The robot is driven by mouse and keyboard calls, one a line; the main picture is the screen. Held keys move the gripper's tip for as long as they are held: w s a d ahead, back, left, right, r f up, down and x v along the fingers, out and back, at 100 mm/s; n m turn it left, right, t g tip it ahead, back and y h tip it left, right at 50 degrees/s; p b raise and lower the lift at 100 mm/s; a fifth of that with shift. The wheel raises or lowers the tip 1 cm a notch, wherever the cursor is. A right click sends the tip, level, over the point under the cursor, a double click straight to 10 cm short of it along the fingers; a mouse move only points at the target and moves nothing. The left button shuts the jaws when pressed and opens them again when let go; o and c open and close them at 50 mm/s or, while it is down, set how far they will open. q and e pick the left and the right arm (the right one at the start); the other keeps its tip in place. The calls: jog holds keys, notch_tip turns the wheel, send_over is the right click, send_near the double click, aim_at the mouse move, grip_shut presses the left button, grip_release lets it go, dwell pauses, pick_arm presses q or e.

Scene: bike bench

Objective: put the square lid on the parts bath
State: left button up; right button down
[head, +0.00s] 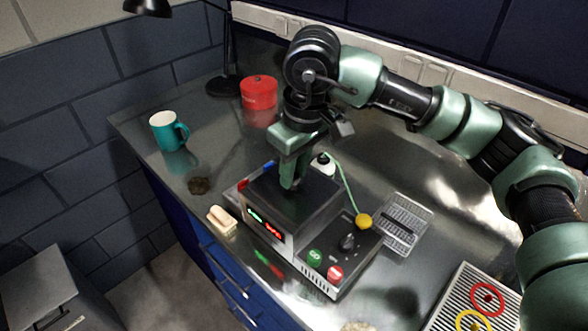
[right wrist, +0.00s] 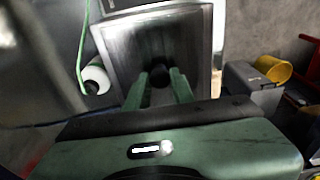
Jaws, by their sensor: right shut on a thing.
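The parts bath (head: 268,224) is a boxy unit on the metal bench, with a lit red and green display on its front. The dark square lid (head: 318,204) lies over its top, looking level; whether it is fully seated I cannot tell. My right gripper (head: 290,184) points down from above, shut on the lid's knob. In the right wrist view, the fingers (right wrist: 160,84) close around the dark round knob (right wrist: 160,73) at the middle of the square lid (right wrist: 128,58). The fingers partly hide the knob. My left gripper is in neither view.
A control panel with a green button (head: 315,257), red button (head: 335,273) and yellow ball (head: 363,221) adjoins the bath. A teal mug (head: 166,132), red can (head: 259,94) and wire rack (head: 405,224) stand farther off.

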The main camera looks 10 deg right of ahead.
jog(key=shift+f, duration=0.2)
jog(key=c, duration=1.1)
grip_release()
jog(key=shift+b, duration=0.3)
jog(key=r, duration=0.2)
jog(key=r+b, duration=0.1)
jog(key=r, duration=0.2)
jog(key=s+r, duration=0.1)
jog(key=r, duration=0.1)
jog(key=shift+d+r, duration=0.3)
jog(key=shift+r, duration=0.05)
